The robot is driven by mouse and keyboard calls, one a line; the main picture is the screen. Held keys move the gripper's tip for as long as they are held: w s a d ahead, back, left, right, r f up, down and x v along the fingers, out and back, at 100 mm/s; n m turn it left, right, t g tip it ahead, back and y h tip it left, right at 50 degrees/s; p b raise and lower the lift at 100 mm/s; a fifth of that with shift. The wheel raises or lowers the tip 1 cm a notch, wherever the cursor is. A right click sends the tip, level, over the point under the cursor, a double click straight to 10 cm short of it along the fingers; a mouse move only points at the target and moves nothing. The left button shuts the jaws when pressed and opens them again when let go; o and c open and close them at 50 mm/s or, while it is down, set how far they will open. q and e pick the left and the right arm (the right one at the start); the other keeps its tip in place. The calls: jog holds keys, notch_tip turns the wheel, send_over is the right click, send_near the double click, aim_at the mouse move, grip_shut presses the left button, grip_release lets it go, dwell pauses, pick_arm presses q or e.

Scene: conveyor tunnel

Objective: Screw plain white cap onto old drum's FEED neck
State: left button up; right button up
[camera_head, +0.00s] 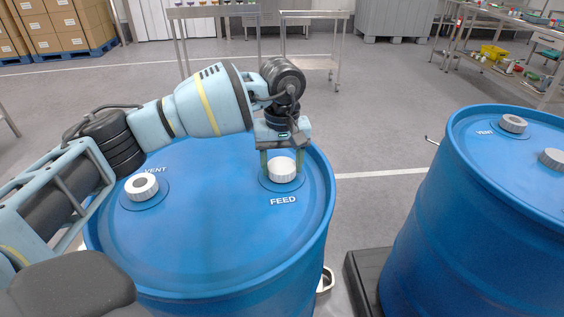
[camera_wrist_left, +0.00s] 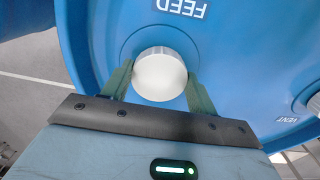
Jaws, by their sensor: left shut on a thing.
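The plain white cap (camera_head: 282,168) sits at the FEED neck of the blue drum (camera_head: 225,250) on the left. My left gripper (camera_head: 282,165) comes down from above with its fingers on either side of the cap, shut on it. The cap also shows between the green fingers in the left wrist view (camera_wrist_left: 160,74), with the FEED label beside it. The neck under the cap is hidden, so I cannot tell how far the cap is seated. My right gripper is not in view.
A second blue drum (camera_head: 460,200) stands at the right, with a VENT cap (camera_head: 513,124) and a grey-white cap (camera_head: 552,158). A dark platform (camera_head: 368,285) lies between the drums. Steel tables (camera_head: 315,14) stand behind, and stacked boxes (camera_head: 65,25) are at the far left.

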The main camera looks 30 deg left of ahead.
pick_arm(q)
jog(key=m, duration=0.4)
jog(key=shift+a+m, duration=0.1)
jog(key=shift+m, duration=0.2)
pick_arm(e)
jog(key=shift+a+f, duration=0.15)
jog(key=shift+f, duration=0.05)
pick_arm(q)
jog(key=o, duration=1)
jog(key=c, duration=0.3)
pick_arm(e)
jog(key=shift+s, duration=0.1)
pick_arm(q)
jog(key=n+p, duration=0.1)
jog(key=n, duration=0.2)
jog(key=shift+r+p, duration=0.15)
jog(key=shift+p, duration=0.15)
jog(key=shift+n+p, duration=0.3)
jog(key=shift+n, duration=0.6)
jog(key=shift+f, duration=0.2)
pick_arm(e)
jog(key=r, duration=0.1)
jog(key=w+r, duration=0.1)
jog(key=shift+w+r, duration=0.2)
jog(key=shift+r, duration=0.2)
